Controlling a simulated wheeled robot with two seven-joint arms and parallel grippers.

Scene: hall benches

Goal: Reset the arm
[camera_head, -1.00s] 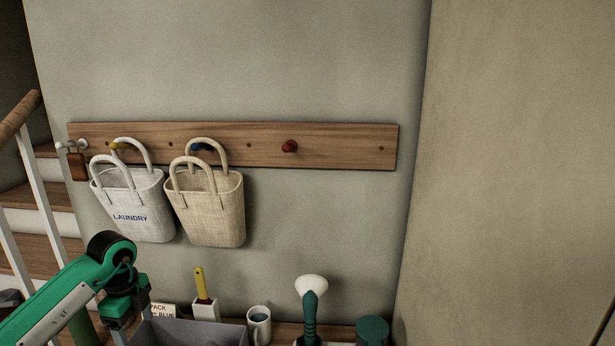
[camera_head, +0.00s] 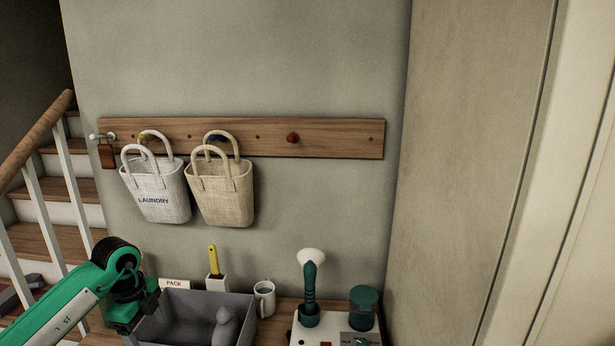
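My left arm comes in from the lower left, green with a black joint. Its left gripper (camera_head: 138,308) points down beside the left end of a grey bin; its fingers are too dark and hidden to tell open from shut. My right gripper is out of view. A white bag marked LAUNDRY (camera_head: 157,190) hangs from the yellow peg of a wooden peg rail (camera_head: 340,138) on the wall. A beige woven bag (camera_head: 222,195) hangs from the blue peg to its right.
The grey bin (camera_head: 245,300) holds a grey rounded object (camera_head: 224,328). Behind and right of it stand a yellow-handled brush (camera_head: 213,268), a white mug (camera_head: 265,299), a green-handled brush (camera_head: 310,285) and a green canister (camera_head: 362,308). The red peg (camera_head: 292,138) is bare. Stairs are left.

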